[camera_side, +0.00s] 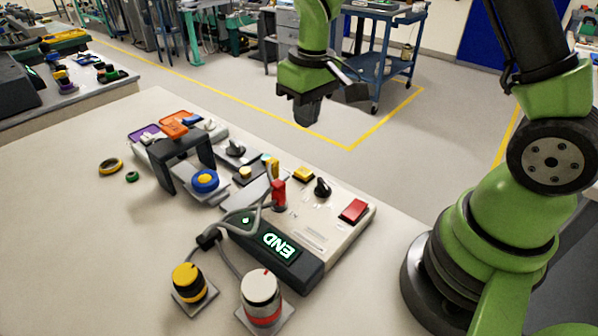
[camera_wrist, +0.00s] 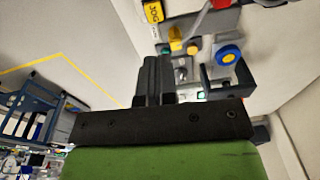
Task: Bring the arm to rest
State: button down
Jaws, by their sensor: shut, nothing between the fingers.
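My gripper (camera_side: 306,112) hangs in the air above and behind the control panel (camera_side: 325,228), in the side view over the floor beyond the table. Its dark fingers point down and are shut with nothing between them. In the wrist view my gripper (camera_wrist: 152,62) shows its two fingers together, pointing toward the top of the picture. It touches nothing in either view.
A dark bracket (camera_side: 183,153) with a blue knob (camera_side: 205,181) stands at the panel's left end. Yellow (camera_side: 188,282) and white-red (camera_side: 261,295) knobs stand at the table front, with cables. Rings (camera_side: 111,166) lie left. The table's left front is clear.

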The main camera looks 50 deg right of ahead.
jog(key=s+a+r+m+t, duration=0.25)
jog(key=s+r, duration=0.45)
jog(key=r, duration=0.5)
jog(key=s+a+r+t+y, duration=0.1)
jog(key=s+a+r+t, duration=0.1)
jog(key=s, duration=0.9)
jog(key=shift+r+m+t+y, duration=0.45)
jog(key=shift+r+t, duration=0.2)
jog(key=shift+t, duration=0.2)
